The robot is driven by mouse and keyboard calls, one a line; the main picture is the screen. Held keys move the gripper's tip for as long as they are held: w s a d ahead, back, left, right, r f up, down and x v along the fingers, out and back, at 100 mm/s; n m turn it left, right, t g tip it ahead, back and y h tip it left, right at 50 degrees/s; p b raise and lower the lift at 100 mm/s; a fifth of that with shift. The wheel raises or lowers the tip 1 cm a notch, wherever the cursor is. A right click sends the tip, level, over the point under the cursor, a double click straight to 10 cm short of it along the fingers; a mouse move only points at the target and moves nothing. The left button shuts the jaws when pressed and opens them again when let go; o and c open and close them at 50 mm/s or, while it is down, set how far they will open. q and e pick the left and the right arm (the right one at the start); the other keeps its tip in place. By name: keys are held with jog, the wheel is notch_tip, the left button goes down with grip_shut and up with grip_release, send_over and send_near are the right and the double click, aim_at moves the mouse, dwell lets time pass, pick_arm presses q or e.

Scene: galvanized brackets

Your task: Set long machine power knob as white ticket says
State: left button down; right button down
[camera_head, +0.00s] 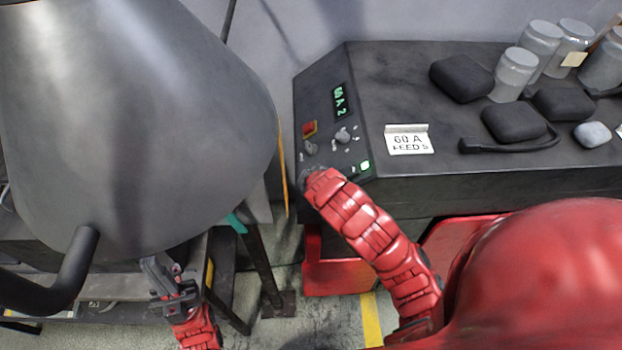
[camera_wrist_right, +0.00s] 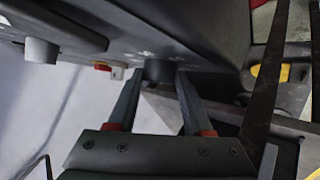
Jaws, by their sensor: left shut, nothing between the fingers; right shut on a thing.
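The long machine (camera_head: 480,190) has a control panel (camera_head: 325,120) on its left end. Its green display (camera_head: 340,101) seems to read 60 A and 2. The white ticket (camera_head: 408,141) on its top reads 60 A, FEED 5. Two knobs show, one at the left (camera_head: 311,148) and one at the right (camera_head: 342,136). My right gripper (camera_wrist_right: 158,82) is shut on a dark round knob (camera_wrist_right: 158,69) in the right wrist view. In the head view my wrist hides that knob; I cannot read its label. My left gripper (camera_head: 158,272) is shut and empty at lower left.
A red button (camera_head: 309,128) and a lit green button (camera_head: 365,165) sit near the knobs. Dark pouches (camera_head: 462,78) and grey jars (camera_head: 515,74) stand on the machine. A big grey hood (camera_head: 140,110) fills the left.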

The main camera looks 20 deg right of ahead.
jog(key=shift+s+a+f+m+t+h, duration=0.15)
jog(key=shift+m+t+h, duration=0.15)
jog(key=shift+m+h, duration=0.3)
jog(key=shift+c, duration=1.6)
grip_release()
